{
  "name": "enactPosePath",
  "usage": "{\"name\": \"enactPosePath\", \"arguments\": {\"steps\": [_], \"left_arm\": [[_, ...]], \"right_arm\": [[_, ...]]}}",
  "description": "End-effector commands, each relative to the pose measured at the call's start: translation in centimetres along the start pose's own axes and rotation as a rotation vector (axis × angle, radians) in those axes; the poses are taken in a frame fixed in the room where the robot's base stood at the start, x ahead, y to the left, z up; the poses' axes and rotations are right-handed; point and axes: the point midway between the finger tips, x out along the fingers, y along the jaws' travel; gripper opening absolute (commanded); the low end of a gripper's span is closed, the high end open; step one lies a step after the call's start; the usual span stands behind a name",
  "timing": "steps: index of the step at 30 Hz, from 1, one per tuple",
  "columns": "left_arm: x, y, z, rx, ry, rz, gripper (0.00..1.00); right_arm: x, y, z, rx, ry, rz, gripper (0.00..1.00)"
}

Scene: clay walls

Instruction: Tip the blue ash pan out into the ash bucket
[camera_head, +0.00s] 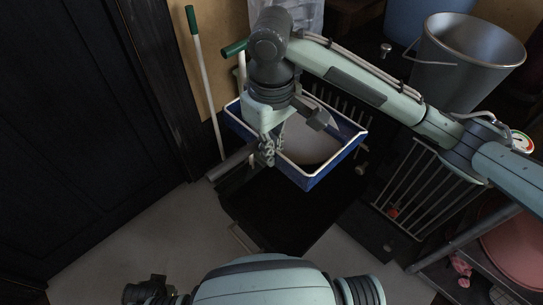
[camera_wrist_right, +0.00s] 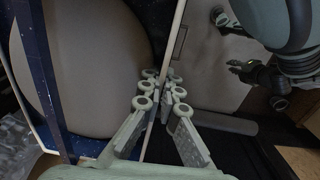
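The blue ash pan (camera_head: 325,177) has a white rim and sits in the middle of the head view, with a pale grey rounded mass (camera_head: 310,143) inside. It looks roughly level. My right gripper (camera_head: 268,152) is at the pan's left side. In the wrist view, the right gripper's fingers (camera_wrist_right: 160,98) are on either side of the pan's rim, closed on it. The grey metal bucket (camera_head: 463,72), with a wire handle, stands at the upper right, apart from the pan. My left gripper (camera_head: 150,291) is at the bottom left, away from the pan; its fingers are unclear.
A dark open recess (camera_head: 283,215) lies below the pan. A barred rack (camera_head: 420,188) stands to the right, with a pink round object (camera_head: 515,250) beyond it. A green-handled white stick (camera_head: 206,90) leans at the wall. The floor at lower left (camera_head: 130,245) is clear.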

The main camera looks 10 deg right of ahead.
Motion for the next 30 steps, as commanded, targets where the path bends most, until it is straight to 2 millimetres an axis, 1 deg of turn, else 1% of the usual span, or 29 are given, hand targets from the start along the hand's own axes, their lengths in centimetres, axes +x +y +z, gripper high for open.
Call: {"name": "enactPosePath", "arguments": {"steps": [1,3,30], "left_arm": [[0.0,0.0,0.0,0.0,0.0,0.0,0.19],[0.0,0.0,0.0,0.0,0.0,0.0,0.19],[0.0,0.0,0.0,0.0,0.0,0.0,0.19]], "right_arm": [[-0.6,0.1,-0.1,0.0,0.006,0.003,0.0],[-1.2,0.1,-0.1,0.0,0.006,0.002,0.0],[-8.3,0.1,-0.1,0.0,0.004,0.003,0.0]]}}
